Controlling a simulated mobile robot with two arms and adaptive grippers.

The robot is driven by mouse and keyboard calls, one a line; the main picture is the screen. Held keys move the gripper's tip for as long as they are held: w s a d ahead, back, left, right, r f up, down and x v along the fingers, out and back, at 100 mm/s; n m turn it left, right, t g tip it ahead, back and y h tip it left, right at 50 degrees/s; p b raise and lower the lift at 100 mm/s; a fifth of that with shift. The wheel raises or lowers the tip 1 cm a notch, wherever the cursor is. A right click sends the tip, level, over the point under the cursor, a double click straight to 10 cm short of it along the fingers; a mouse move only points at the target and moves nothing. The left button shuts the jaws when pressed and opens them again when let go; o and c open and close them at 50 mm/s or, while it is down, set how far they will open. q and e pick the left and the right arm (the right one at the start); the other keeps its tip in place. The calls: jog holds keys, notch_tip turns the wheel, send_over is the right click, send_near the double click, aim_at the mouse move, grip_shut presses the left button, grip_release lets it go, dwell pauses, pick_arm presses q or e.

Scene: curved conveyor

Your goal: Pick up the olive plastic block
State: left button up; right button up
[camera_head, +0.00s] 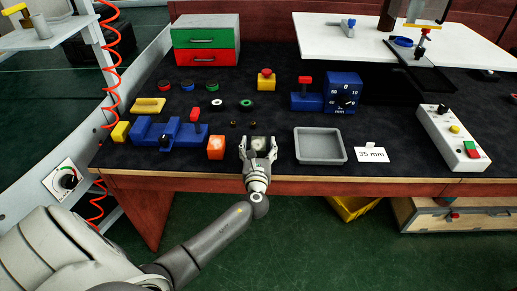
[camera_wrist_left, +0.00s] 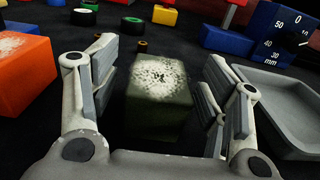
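The olive block (camera_wrist_left: 158,92) has a worn whitish patch on its top and stands on the dark bench top. It sits between the two open fingers of my left gripper (camera_wrist_left: 152,98), with a gap visible on each side. In the head view the left gripper (camera_head: 259,148) is at the bench's front edge, and the olive block (camera_head: 259,143) shows between its fingers. My right gripper is in neither view.
An orange block (camera_head: 216,147) stands just left of the gripper, and a grey tray (camera_head: 320,160) lies to its right. A blue fixture (camera_head: 172,137) is further left. A "35 mm" card (camera_head: 371,155) and a control box (camera_head: 449,138) are at the right.

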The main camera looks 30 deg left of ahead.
pick_arm(q)
jog(key=c, duration=1.1)
